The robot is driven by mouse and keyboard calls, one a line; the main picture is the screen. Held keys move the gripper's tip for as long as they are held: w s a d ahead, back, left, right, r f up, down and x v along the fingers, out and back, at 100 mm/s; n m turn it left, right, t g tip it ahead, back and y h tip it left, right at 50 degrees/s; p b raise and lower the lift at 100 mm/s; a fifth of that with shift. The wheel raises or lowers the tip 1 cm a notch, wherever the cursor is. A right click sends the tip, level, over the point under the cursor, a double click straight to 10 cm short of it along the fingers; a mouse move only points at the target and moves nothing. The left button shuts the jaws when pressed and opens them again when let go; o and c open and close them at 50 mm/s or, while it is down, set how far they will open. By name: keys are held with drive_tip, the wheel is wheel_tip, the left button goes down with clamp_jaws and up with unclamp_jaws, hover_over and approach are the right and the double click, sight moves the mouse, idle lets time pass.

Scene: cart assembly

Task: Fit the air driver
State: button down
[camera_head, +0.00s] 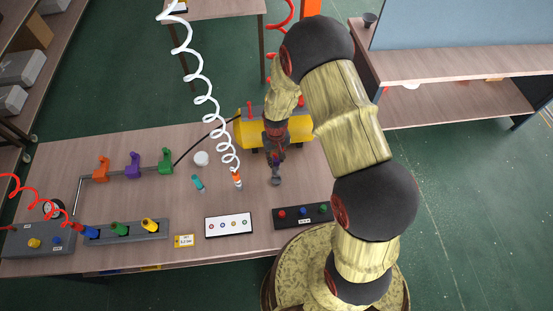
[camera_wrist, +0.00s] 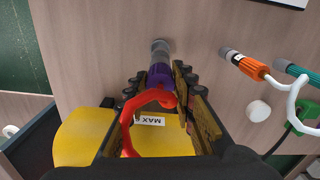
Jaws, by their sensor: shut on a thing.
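My gripper (camera_head: 275,160) is over the table, in front of the yellow box. In the wrist view, my gripper (camera_wrist: 160,80) is shut on a fitting (camera_wrist: 159,73) with a purple collar and a grey tip, which points away from the box. A red curved hose-like piece runs back from it between the fingers. A fitting with an orange collar (camera_head: 237,177) on a white coiled hose is left of my gripper; it also shows in the wrist view (camera_wrist: 248,66). A teal fitting (camera_head: 198,184) lies left of that. I cannot tell which thing is the air driver.
The yellow box (camera_head: 248,135) stands behind my gripper. Orange, purple (camera_head: 132,165) and green holders sit on a rail. A white panel (camera_head: 228,226), a black button panel (camera_head: 283,225) and a grey stand (camera_head: 135,236) line the front. A white puck (camera_head: 201,158) stands behind the teal fitting.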

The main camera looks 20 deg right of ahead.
sight(276, 167)
drive_tip(key=shift+d, duration=0.1)
drive_tip(key=shift+f+b, duration=1.9)
drive_tip(key=shift+f, duration=0.25)
drive_tip(key=shift+f+b, duration=0.2)
drive_tip(key=shift+b, duration=0.2)
drive_tip(key=shift+f, duration=0.35)
drive_tip(key=shift+f+b, duration=1)
drive_tip(key=shift+b, duration=0.05)
drive_tip(key=c, duration=1.4)
unclamp_jaws()
wheel_tip(276, 167, up, 12)
